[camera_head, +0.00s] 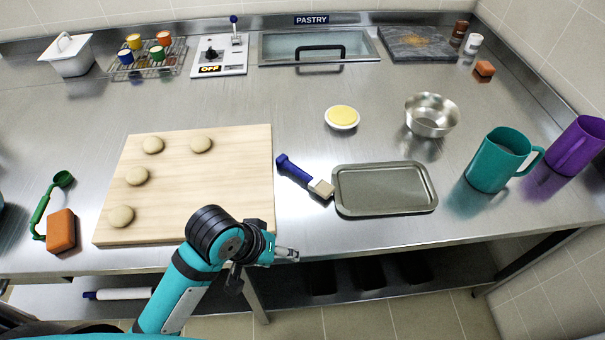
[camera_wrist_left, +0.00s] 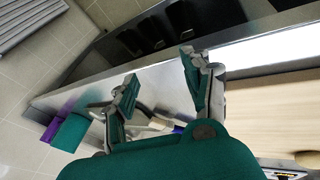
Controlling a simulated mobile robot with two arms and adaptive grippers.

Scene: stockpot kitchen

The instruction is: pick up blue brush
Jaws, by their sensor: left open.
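The blue brush (camera_head: 303,176) lies on the steel counter between the wooden board and the grey tray, its blue handle up and left and its pale bristles toward the tray. In the left wrist view the brush (camera_wrist_left: 178,128) shows partly behind my gripper, with its blue end cut off by my wrist. My left gripper (camera_head: 291,254) is at the counter's front edge, below the brush in the picture and apart from it. In the left wrist view my left gripper (camera_wrist_left: 160,88) has its fingers apart with nothing between them. My right gripper is not seen.
The wooden board (camera_head: 200,185) bears several dough balls. The grey tray (camera_head: 385,188) lies right of the brush. A teal pitcher (camera_head: 494,163), a purple pitcher (camera_head: 577,147), a steel bowl (camera_head: 431,117) and a butter dish (camera_head: 342,117) stand beyond. The counter above the brush is clear.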

